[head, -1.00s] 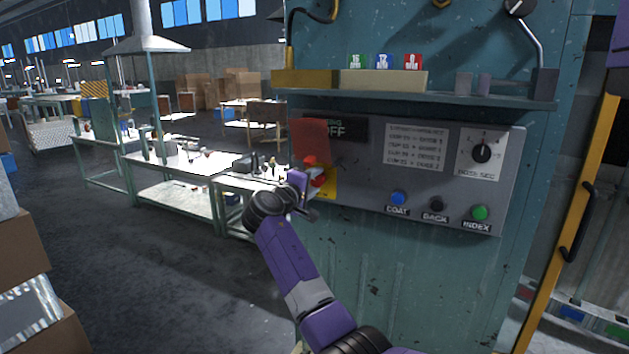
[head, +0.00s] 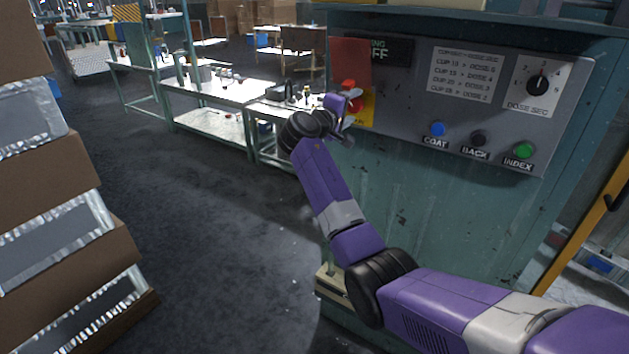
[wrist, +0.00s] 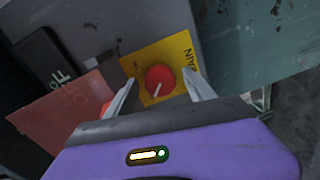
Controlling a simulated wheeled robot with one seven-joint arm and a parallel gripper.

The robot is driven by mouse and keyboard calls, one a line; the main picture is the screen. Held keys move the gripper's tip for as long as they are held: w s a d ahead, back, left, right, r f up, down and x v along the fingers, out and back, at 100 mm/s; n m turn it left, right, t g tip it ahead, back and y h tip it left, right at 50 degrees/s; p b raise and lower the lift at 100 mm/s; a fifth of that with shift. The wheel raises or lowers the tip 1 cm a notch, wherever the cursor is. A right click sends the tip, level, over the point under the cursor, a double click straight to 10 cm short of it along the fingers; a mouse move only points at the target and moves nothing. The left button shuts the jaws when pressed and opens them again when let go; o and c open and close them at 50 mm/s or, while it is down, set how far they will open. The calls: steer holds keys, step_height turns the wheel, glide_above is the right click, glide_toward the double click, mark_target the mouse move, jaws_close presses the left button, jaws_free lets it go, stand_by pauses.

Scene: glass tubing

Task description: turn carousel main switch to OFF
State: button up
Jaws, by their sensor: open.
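The main switch is a red round knob (wrist: 159,78) with a white pointer line, on a yellow plate (wrist: 172,57) lettered "MAIN" in the wrist view. The yellow plate also shows at the left end of the grey control panel in the head view (head: 367,108). My gripper (wrist: 161,74) is open, with one finger on each side of the knob. I see gaps between fingers and knob, so it is not clamped. In the head view my gripper (head: 348,108) is in front of the plate and partly hides the knob.
A red plate (wrist: 72,112) and a dark display (head: 388,51) ending in "FF" are beside the switch. A second red part (head: 349,85) is close to my gripper. Blue (head: 438,129), black (head: 478,138) and green (head: 524,150) buttons and a dose dial (head: 537,85) are further right. Boxes (head: 45,190) are stacked left.

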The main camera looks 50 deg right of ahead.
steer(key=m+b, duration=0.3)
steer(key=m, duration=0.1)
steer(key=shift+f+b, duration=0.25)
steer(key=shift+b, duration=0.1)
steer(key=m+b, duration=0.3)
steer(key=m, duration=0.1)
steer(key=shift+m+t, duration=0.3)
steer(key=shift+m, duration=0.1)
steer(key=m+b, duration=0.2)
steer(key=m, duration=0.2)
steer(key=shift+m, duration=0.3)
steer(key=m+b, duration=0.1)
steer(key=m, duration=0.3)
steer(key=s+a+b, duration=0.1)
steer(key=a+b, duration=0.1)
steer(key=a, duration=0.6)
steer(key=a+f+n+t+y, duration=0.1)
steer(key=a+f+n+t, duration=0.1)
steer(key=a+f, duration=0.3)
steer(key=w+a+f+n+t+y, duration=0.1)
steer(key=a+f+n+t+y, duration=0.1)
steer(key=f, duration=1)
steer(key=w+a+f+n+t+y, duration=0.1)
steer(key=a+f+n+t, duration=0.3)
steer(key=a+f, duration=0.4)
steer(key=shift+f+n+y, duration=0.6)
steer(key=shift+f+n, duration=0.1)
steer(key=shift+f, duration=0.05)
